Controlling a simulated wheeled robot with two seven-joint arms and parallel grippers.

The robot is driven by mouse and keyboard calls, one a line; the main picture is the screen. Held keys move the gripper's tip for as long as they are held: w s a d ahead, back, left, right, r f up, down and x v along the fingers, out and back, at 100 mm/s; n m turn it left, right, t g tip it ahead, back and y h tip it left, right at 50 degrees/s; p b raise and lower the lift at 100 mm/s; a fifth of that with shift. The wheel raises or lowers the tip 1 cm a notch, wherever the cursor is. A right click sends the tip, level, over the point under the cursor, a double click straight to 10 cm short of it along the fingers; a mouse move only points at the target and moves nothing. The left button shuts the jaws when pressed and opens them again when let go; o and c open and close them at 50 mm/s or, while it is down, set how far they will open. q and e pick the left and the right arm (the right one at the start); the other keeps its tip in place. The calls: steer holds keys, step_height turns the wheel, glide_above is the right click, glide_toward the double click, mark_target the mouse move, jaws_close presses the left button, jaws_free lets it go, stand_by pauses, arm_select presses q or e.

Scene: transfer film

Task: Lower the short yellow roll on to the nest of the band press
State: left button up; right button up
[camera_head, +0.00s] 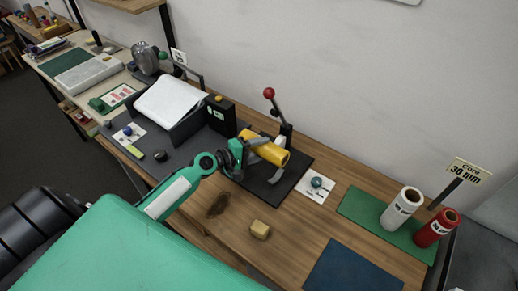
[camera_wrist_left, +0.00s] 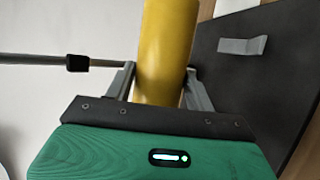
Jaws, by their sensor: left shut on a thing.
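My left gripper (camera_head: 250,151) is shut on the yellow roll (camera_head: 267,149), which lies tilted in its jaws over the band press. In the left wrist view the roll (camera_wrist_left: 165,45) stands between the two grey fingers of the gripper (camera_wrist_left: 163,88). The band press has a dark base plate (camera_head: 292,176) and an upright lever with a red knob (camera_head: 269,93). A small grey bracket (camera_wrist_left: 242,45) shows on a dark plate in the left wrist view. The nest is not clearly visible, and I cannot tell whether the roll touches it. My right gripper is not in view.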

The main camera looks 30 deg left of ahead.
arm_select(q)
step_height(320, 180, down, 5)
steer(key=b, duration=0.3)
steer(key=shift+b, duration=0.4)
step_height(320, 180, down, 3)
steer(key=b, duration=0.3)
steer(key=shift+f, duration=0.1)
steer(key=o, duration=1.3)
steer(key=shift+c, duration=0.2)
steer(key=shift+s+f, duration=0.2)
steer(key=shift+f, duration=0.05)
